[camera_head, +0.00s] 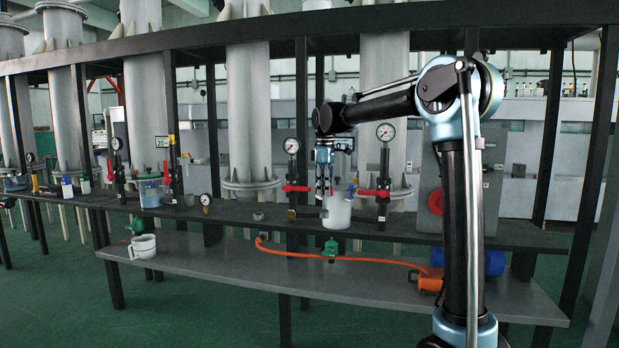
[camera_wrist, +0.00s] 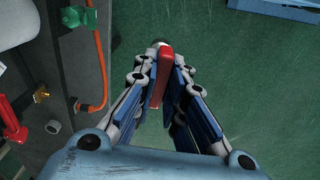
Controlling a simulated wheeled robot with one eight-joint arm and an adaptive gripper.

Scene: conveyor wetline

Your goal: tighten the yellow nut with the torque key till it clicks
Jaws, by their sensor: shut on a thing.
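My gripper (camera_head: 324,190) hangs down in front of the bench, between two red-handled valves with gauges. In the wrist view, my gripper (camera_wrist: 160,82) is shut on a red-handled tool (camera_wrist: 166,62), likely the torque key, with a greyish end. Green floor shows below it. A small yellow-brass fitting (camera_wrist: 41,95), which may be the yellow nut, sits on the bench to the left of the gripper, apart from the tool. It also seems to show in the head view (camera_head: 291,214), low by the left valve. The tool is too small to make out in the head view.
A white jug (camera_head: 338,214) stands close by the gripper. A red valve handle (camera_wrist: 10,122) and a small grey ring (camera_wrist: 53,127) are near the fitting. An orange hose (camera_head: 350,260) and green valve (camera_head: 331,248) lie lower.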

